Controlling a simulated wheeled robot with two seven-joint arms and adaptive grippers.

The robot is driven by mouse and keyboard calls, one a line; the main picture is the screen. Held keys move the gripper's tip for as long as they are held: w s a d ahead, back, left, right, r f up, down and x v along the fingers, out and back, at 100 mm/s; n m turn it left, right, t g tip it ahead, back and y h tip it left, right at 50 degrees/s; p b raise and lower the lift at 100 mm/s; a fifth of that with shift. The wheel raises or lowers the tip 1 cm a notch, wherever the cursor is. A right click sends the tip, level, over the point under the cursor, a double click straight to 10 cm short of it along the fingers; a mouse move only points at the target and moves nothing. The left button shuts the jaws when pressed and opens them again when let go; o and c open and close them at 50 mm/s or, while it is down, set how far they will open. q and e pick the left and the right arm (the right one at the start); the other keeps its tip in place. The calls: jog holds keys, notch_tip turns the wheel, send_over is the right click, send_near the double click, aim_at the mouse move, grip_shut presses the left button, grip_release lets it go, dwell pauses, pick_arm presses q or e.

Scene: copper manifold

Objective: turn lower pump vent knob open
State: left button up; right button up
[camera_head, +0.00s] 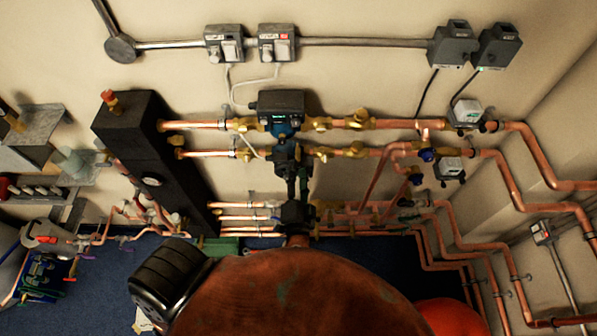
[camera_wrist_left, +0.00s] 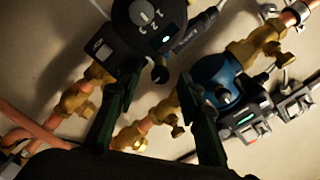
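The lower pump (camera_head: 287,152) sits on the lower copper pipe line in the head view, partly covered by my left gripper (camera_head: 292,178). In the left wrist view the lower pump (camera_wrist_left: 145,25) has a dark round face with a grey dial. My right gripper is not in view.
The upper pump (camera_head: 281,118), with a blue body and lit display, is close above; it also shows in the wrist view (camera_wrist_left: 215,80). Brass valves (camera_head: 357,119) and copper pipes flank both pumps. A black vertical tank (camera_head: 150,150) stands left. Grey boxes (camera_head: 277,43) hang above.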

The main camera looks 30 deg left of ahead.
pick_arm(q)
jog(key=v, duration=0.7)
jog(key=shift+s+d, duration=0.15)
jog(key=shift+s, duration=0.05)
dwell(0.3)
notch_tip(320, 180, down, 31)
jog(key=w+m+g+h, duration=0.1)
jog(key=m+g+h, duration=0.2)
jog(key=g+h, duration=0.2)
jog(key=s+a+f+g+h, duration=0.1)
jog(key=s+a+f+g, duration=0.15)
jog(key=f, duration=0.45)
jog(key=s+a+f+g, duration=0.1)
jog(key=s+f, duration=0.3)
jog(key=f, duration=0.3)
jog(key=s+a+f+g+h, duration=0.1)
jog(key=s+f+g, duration=0.1)
jog(key=s+f, duration=0.35)
jog(key=s+a+f+n+g+h, duration=0.1)
jog(key=s+a+f+n+g, duration=0.1)
jog(key=s+f, duration=0.7)
jog(key=s+a+f+n+g+h, duration=0.1)
jog(key=s+a+f+n, duration=0.3)
jog(key=s+f, duration=0.4)
jog(key=s+g, duration=0.1)
jog(key=s, duration=0.4)
jog(key=shift+s+f+n, duration=0.35)
jog(key=shift+s+n, duration=0.05)
